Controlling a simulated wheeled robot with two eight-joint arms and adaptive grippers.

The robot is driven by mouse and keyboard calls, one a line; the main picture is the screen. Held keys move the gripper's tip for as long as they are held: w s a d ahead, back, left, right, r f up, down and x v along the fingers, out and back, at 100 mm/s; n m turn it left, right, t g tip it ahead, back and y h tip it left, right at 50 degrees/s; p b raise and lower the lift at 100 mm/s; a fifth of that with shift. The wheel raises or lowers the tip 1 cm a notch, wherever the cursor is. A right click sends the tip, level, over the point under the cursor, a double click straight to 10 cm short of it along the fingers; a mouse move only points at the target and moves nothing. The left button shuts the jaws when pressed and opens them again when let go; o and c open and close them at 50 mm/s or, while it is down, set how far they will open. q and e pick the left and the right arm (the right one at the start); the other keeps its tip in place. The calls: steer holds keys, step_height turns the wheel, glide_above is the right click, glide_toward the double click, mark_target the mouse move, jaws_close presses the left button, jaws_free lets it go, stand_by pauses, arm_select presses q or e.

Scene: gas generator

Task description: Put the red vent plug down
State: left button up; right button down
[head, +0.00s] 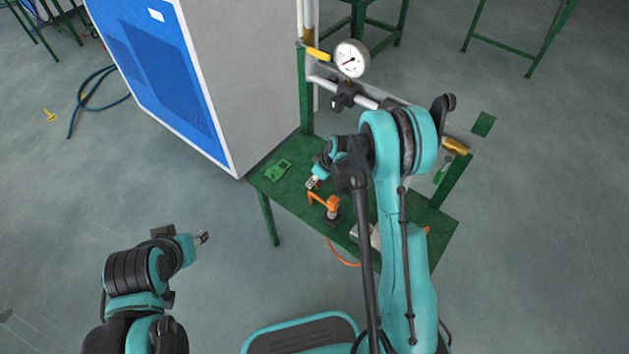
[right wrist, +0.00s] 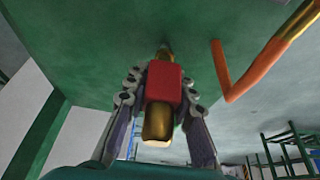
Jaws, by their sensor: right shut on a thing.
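The red vent plug (right wrist: 164,85), with a brass-coloured end, sits between the fingers of my right gripper (right wrist: 160,98) in the right wrist view. My right gripper is shut on it, with a finger on each side. The green table surface (right wrist: 100,50) lies close beyond the plug; I cannot tell whether they touch. In the head view my right gripper (head: 313,184) is low over the green table (head: 288,195), and the plug is mostly hidden there. My left gripper (head: 202,238) is off to the left, away from the table, too small to judge its jaws.
An orange-handled tool (head: 328,203) stands on the table close to my right gripper. A green flat piece (head: 278,170) lies near the table's left corner. A pressure gauge (head: 351,60) and pipe stand behind. A big blue-and-grey cabinet (head: 220,70) borders the table on the left.

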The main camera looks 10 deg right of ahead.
steer(key=c, duration=1.3)
jaws_free()
steer(key=s+d+r+m+p, duration=0.1)
steer(key=s+r+p, duration=0.15)
steer(key=r, duration=0.65)
steer(key=s+d+r+m+p, duration=0.15)
steer(key=s+r, duration=0.25)
steer(key=r, duration=0.6)
steer(key=shift+s+a+r+m+t+h+p, duration=0.15)
steer(key=shift+s+r+m+t+h, duration=0.45)
steer(key=shift+s+r, duration=2)
steer(key=shift+s+a+r+m+t+h+p, duration=0.2)
steer(key=shift+s+r+m+t, duration=0.7)
steer(key=shift+s, duration=3.05)
steer(key=shift+s+a+r+m+t+h+b, duration=0.1)
steer(key=shift+s+a+r+m+t+h, duration=0.3)
steer(key=shift+s+r+m, duration=1.5)
